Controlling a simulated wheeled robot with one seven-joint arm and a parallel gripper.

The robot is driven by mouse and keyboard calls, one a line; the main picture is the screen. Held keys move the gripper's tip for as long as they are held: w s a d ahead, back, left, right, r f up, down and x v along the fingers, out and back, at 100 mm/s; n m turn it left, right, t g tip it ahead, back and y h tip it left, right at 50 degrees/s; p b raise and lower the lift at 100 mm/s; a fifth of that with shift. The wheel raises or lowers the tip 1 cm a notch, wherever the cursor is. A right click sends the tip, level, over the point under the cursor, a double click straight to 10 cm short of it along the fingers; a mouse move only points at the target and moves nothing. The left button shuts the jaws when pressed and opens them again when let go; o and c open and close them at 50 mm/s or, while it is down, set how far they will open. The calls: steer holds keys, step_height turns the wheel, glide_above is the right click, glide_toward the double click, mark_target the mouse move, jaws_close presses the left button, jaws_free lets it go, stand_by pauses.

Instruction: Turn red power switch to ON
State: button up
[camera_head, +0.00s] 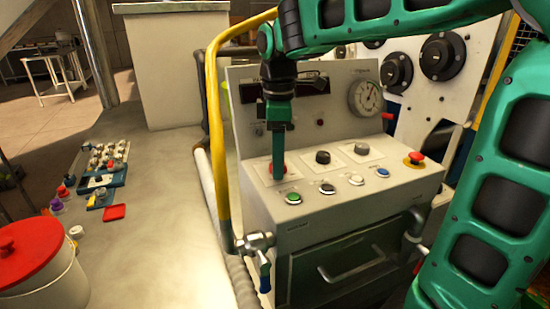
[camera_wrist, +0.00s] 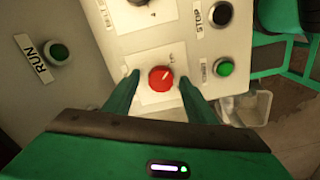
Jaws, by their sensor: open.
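The red power switch (camera_wrist: 161,78) is a round knob with a pale pointer mark, on a white plate of the control panel. In the wrist view it sits between the two fingertips of my gripper (camera_wrist: 160,82), with a small gap on each side. In the head view my gripper (camera_head: 278,172) points down over the panel's left knob, and the red switch (camera_head: 284,168) shows only partly behind the fingers. My gripper is open and holds nothing. The lettering beside the switch is too small to read surely.
The sloped panel (camera_head: 320,205) also bears black knobs (camera_head: 323,157), a green button (camera_head: 293,198), other buttons and a red emergency button (camera_head: 414,158). A round gauge (camera_head: 365,97) stands behind. A yellow pipe (camera_head: 216,150) rises at the panel's left. The bench at left holds small parts.

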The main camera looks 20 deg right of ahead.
steer(key=c, duration=1)
steer(key=shift+c, duration=0.2)
steer(key=shift+m, duration=0.3)
steer(key=m, duration=0.3)
steer(key=shift+r+m, duration=0.1)
steer(key=shift+m, duration=0.2)
steer(key=m, duration=0.4)
steer(key=shift+w+m, duration=0.1)
steer(key=shift+m, duration=0.2)
steer(key=m, duration=0.4)
steer(key=shift+m, duration=2.5)
